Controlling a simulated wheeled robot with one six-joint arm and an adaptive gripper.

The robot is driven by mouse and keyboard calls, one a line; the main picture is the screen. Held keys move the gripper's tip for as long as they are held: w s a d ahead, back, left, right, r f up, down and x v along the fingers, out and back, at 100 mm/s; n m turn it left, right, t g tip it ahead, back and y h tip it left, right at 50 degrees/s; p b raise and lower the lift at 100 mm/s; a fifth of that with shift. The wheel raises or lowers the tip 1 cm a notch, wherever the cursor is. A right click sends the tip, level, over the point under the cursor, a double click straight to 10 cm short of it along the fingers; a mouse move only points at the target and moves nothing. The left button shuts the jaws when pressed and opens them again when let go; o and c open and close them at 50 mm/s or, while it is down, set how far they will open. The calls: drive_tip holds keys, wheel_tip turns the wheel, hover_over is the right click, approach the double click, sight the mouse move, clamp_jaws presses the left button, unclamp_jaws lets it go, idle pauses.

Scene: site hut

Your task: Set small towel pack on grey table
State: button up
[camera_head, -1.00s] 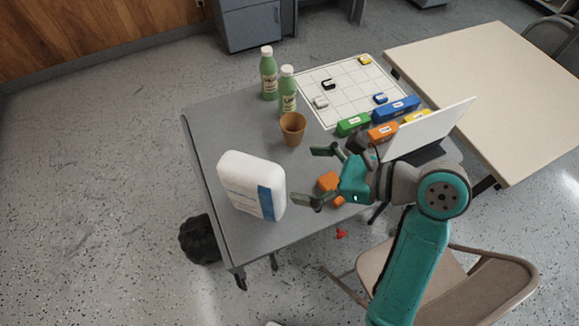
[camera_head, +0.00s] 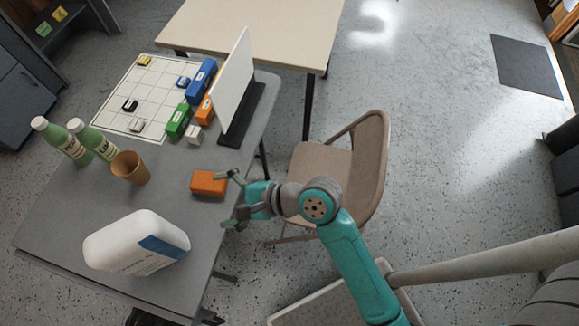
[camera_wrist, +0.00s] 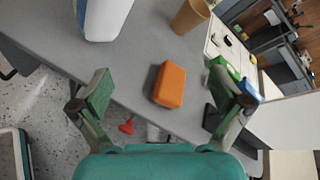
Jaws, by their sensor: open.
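A white, rounded pack with a blue panel (camera_head: 125,245), which looks like the towel pack, stands on the near part of the grey table (camera_head: 75,205). Its print is too small to read. Its lower part also shows at the top left of the wrist view (camera_wrist: 103,18). My gripper (camera_head: 232,200) is open and empty at the table's right edge, to the right of the pack and apart from it. An orange block (camera_head: 208,183) lies on the table just past my fingertips; in the wrist view the block (camera_wrist: 169,85) appears between the open fingers.
A brown cup (camera_head: 130,168) and two green bottles (camera_head: 62,140) stand behind the pack. A gridded board (camera_head: 150,95), coloured blocks and an upright white panel (camera_head: 232,80) fill the far part. A folding chair (camera_head: 340,170) stands right of the table.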

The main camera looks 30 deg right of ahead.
drive_tip(key=s+d+f+n+t+h, duration=0.35)
drive_tip(key=s+d, duration=0.25)
drive_tip(key=d, duration=0.2)
drive_tip(key=s+d+f+n+t+h, duration=0.2)
drive_tip(key=s+d+f+h, duration=0.25)
drive_tip(key=s+d, duration=0.2)
drive_tip(key=s+d+r+n+t+h, duration=0.1)
drive_tip(key=s+d+r+n, duration=0.2)
drive_tip(key=s+n, duration=0.3)
drive_tip(key=s+d+r+n+t+h, duration=0.1)
drive_tip(key=s+d+r+n+h, duration=0.1)
drive_tip(key=s+r+n, duration=0.3)
drive_tip(key=shift+s+d+n, duration=0.35)
drive_tip(key=shift+s+d, duration=0.25)
drive_tip(key=shift+s, duration=0.5)
